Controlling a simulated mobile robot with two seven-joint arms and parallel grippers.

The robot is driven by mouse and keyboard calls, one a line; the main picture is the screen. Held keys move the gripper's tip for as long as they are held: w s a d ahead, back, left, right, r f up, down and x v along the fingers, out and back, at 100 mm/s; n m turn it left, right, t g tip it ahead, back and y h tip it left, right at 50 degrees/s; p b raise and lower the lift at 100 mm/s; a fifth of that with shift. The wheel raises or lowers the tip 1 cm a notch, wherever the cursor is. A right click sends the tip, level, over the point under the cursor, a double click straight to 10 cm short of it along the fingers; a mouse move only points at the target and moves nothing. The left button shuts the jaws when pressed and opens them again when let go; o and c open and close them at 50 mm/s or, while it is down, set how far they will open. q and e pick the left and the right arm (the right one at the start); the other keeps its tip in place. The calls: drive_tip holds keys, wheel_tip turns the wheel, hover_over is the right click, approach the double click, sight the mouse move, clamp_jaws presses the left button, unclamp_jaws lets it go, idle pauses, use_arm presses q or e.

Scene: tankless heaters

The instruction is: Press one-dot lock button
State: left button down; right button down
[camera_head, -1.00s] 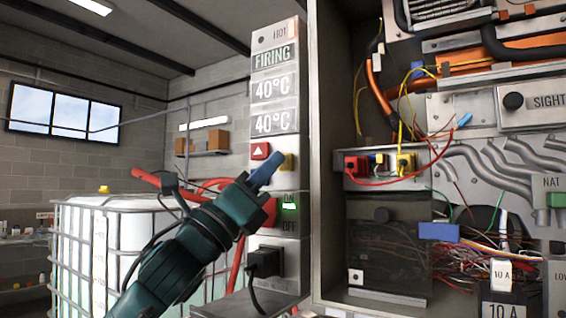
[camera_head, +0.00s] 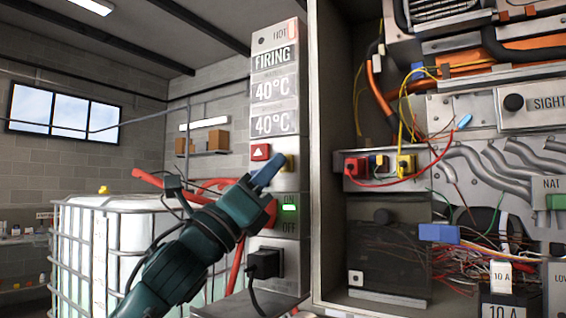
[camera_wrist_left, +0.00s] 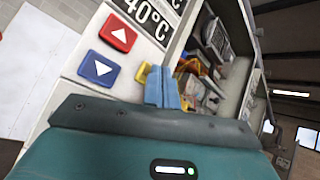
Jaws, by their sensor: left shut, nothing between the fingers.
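A small white square with one dark dot (camera_head: 355,277) is at the lower left corner of a dark translucent cover (camera_head: 385,245) inside the open cabinet. I cannot tell for sure that it is the lock button. My left gripper (camera_head: 266,172) has its blue fingers shut and empty, in front of the control column, left of the cabinet. Its tips are close to a yellow button (camera_head: 289,162). In the left wrist view the shut fingers (camera_wrist_left: 162,87) stand beside a yellow part (camera_wrist_left: 142,73); contact is unclear. My right gripper is not in view.
The control column (camera_head: 275,40) carries displays, a red up-arrow button (camera_head: 260,152), a green-lit switch (camera_head: 289,208) and a black plug (camera_head: 263,263). The cabinet's side wall (camera_head: 322,150) stands between the gripper and the cabinet interior. Loose wires (camera_head: 480,262) hang inside.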

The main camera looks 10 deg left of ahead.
use_arm(q)
drive_tip(key=shift+w, duration=0.25)
drive_tip(key=shift+w+d, duration=0.15)
drive_tip(key=shift+w, duration=0.1)
idle(0.5)
drive_tip(key=shift+s, duration=0.1)
drive_tip(key=shift+s+a, duration=0.25)
drive_tip(key=shift+s, duration=0.35)
drive_tip(key=shift+s+a, duration=0.35)
drive_tip(key=shift+s, duration=0.6)
drive_tip(key=shift+s+a, duration=0.35)
drive_tip(key=shift+s, duration=0.55)
drive_tip(key=shift+s+a, duration=0.35)
drive_tip(key=shift+s, duration=0.6)
